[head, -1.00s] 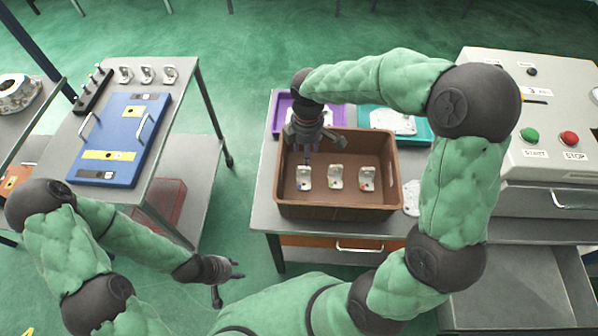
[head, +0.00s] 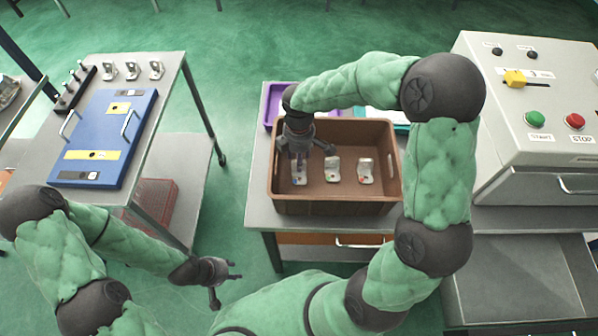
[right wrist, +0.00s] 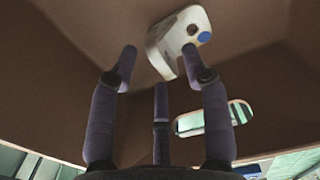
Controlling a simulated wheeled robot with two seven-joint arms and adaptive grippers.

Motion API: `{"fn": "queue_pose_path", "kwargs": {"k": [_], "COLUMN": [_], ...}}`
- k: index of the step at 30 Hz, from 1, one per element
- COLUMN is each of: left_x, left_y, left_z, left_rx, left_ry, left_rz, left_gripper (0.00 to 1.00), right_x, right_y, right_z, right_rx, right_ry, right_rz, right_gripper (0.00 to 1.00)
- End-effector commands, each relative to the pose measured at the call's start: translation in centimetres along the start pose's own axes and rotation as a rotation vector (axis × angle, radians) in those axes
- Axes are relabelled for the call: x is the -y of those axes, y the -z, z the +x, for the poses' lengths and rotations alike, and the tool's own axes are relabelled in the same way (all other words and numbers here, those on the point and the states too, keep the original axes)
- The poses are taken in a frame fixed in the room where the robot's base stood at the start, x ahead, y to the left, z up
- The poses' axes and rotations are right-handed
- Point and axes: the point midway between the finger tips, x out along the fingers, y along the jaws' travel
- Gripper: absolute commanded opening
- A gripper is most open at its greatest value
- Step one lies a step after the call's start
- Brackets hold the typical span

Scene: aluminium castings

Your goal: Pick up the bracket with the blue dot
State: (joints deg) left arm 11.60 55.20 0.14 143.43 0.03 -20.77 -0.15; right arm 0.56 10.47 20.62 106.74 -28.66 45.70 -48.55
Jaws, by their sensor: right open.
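The white bracket with the blue dot (head: 299,178) stands at the left in the brown crate (head: 340,207). My right gripper (head: 299,156) is open above it and hides its upper part. In the right wrist view the bracket (right wrist: 177,40) and its blue dot lie just beyond the open fingers (right wrist: 160,62). The right fingertip overlaps its lower edge; contact cannot be told. My left gripper (head: 228,287) is open and empty, low in front of the table.
Two similar brackets, one with a green dot (head: 332,170) and one with a red dot (head: 365,173), stand to the right in the crate. The crate walls surround my right gripper. A purple tray (head: 268,108) lies behind; a machine (head: 520,110) stands right.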

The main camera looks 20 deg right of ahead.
Motion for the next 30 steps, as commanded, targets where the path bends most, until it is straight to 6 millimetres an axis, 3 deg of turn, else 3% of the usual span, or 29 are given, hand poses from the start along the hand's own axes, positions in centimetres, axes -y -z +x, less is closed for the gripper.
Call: {"fn": "queue_pose_path", "kwargs": {"k": [1,5,13,18,30], "left_x": [0.3,0.5,0.5,0.5,0.5], "left_y": [0.0,0.0,0.1,0.1,0.1], "left_z": [0.8,1.4,1.3,1.3,1.3], "left_rx": [0.000,0.000,0.000,0.000,0.000], "left_ry": [0.000,0.000,0.000,0.000,0.000], "left_rz": [0.000,0.000,0.000,0.000,0.000], "left_gripper": [0.39,0.39,0.39,0.39,0.39], "right_x": [0.0,0.0,0.0,0.0,-0.1], "right_y": [0.0,0.0,0.1,0.1,0.1], "right_z": [1.3,2.8,3.0,2.9,2.8], "right_rx": [0.001,0.000,-0.001,-0.001,-0.001], "right_ry": [0.002,0.002,0.001,0.001,0.000], "right_rz": [0.000,0.000,0.000,0.000,0.000], "right_gripper": [0.48,0.48,0.48,0.00,0.00]}}
